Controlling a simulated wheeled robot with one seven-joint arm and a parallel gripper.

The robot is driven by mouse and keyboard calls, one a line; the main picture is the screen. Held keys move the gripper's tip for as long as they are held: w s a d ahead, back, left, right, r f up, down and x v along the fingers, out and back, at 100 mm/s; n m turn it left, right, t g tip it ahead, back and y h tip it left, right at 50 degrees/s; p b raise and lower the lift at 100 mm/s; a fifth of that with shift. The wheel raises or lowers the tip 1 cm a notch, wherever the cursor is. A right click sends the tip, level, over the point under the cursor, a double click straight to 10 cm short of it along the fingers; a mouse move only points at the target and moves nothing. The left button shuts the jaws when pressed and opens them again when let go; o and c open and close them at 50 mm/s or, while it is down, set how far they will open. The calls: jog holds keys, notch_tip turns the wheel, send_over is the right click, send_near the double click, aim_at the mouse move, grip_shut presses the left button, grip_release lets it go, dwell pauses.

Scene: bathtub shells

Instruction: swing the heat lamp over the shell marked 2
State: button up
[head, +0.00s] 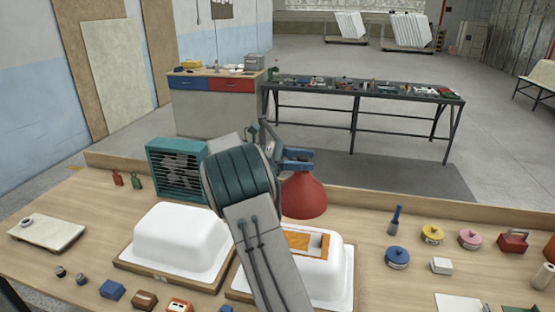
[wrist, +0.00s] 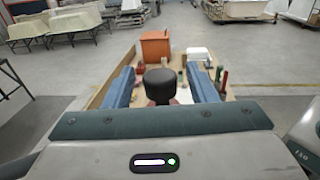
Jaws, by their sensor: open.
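The heat lamp (head: 303,196) has a red shade and hangs over the back of the right white shell (head: 330,280). Another white shell (head: 180,240) sits to its left on a wooden base. I cannot read a number on either shell. My gripper (head: 297,158) is just above the red shade, its blue fingers pointing right in the head view. In the wrist view my gripper (wrist: 160,72) is open, with a black round knob (wrist: 162,86) between its fingers. I cannot tell whether the fingers touch it. My arm hides part of the right shell and the lamp's support.
An orange frame (head: 298,241) lies on the right shell. A green fan heater (head: 177,168) stands behind the left shell. Several pots and tools, including a blue tin (head: 397,257), lie at the right. A low wooden ledge (head: 400,212) runs along the bench's back.

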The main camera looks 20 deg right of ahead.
jog(key=v, duration=1.2)
jog(key=shift+b, duration=0.35)
jog(key=shift+a, duration=0.1)
